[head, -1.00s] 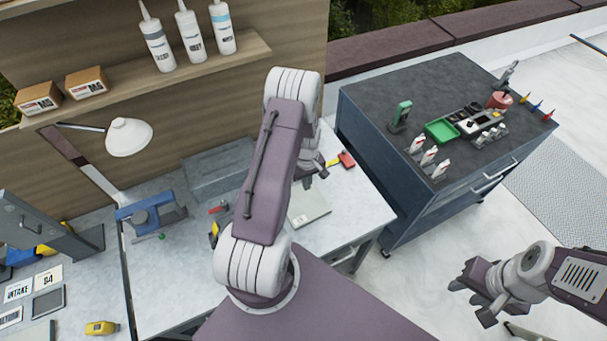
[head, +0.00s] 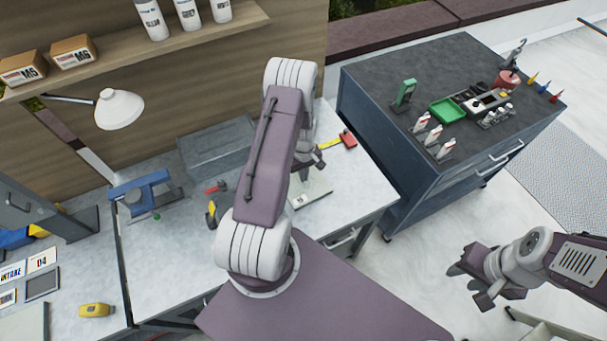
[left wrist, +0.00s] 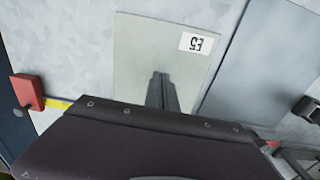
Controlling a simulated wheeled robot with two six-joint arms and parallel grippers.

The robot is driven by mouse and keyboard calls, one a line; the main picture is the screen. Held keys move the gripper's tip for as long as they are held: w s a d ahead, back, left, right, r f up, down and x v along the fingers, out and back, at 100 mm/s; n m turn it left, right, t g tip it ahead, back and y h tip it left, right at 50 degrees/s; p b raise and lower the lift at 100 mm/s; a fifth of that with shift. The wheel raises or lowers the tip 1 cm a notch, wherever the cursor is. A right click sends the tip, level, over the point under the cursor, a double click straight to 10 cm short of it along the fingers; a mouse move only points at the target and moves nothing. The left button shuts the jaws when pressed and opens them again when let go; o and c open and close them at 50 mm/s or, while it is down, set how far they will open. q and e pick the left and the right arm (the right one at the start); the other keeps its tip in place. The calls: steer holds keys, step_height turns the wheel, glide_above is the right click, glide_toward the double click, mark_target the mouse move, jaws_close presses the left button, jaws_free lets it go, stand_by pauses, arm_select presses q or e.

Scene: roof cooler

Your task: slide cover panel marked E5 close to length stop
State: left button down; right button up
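The cover panel marked E5 (left wrist: 135,55) is a pale flat plate lying on the bench. Its label is upside down in the left wrist view. The panel (head: 318,188) also shows in the head view, partly behind my left arm. My left gripper (left wrist: 162,76) is over the panel with its fingers together and nothing visible between them. Whether the fingertips touch the panel is unclear. A red block (left wrist: 27,92) with a yellow strip lies beside the panel; I cannot tell if it is the length stop. My right gripper (head: 470,284) is open and empty, away from the bench.
A grey flat tray (head: 215,150) lies at the back of the bench, with a blue clamp-like tool (head: 140,192) to its left. A dark tool cabinet (head: 400,165) stands to the right. A lamp (head: 119,108) overhangs the left side.

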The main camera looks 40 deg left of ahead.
mark_target(321, 174)
arm_select(q)
steer(key=shift+f+b, duration=0.85)
steer(key=shift+f, duration=0.1)
stand_by(0.5)
steer(key=shift+w+d+b, duration=0.5)
steer(key=shift+w+d, duration=0.05)
steer(key=shift+w, duration=0.6)
steer(key=shift+w+d+b, duration=0.5)
steer(key=shift+w+b, duration=0.05)
steer(key=shift+w, duration=0.6)
steer(key=shift+w+d+b, duration=0.5)
steer(key=shift+w+d, duration=0.05)
steer(key=shift+w, duration=0.6)
steer(key=shift+w+d+f+b, duration=0.1)
steer(key=shift+w+d+b, duration=0.5)
steer(key=shift+w, duration=0.5)
steer(key=shift+w+d+r+b, duration=0.1)
steer(key=shift+w+d+b, duration=0.3)
steer(key=shift+w+b, duration=0.55)
steer(key=shift+w+d+f+b, duration=0.1)
steer(key=shift+w+d+b, duration=0.4)
steer(key=shift+w, duration=0.85)
step_height(321, 174, up, 7)
steer(key=p, duration=0.4)
steer(key=shift+p, duration=0.4)
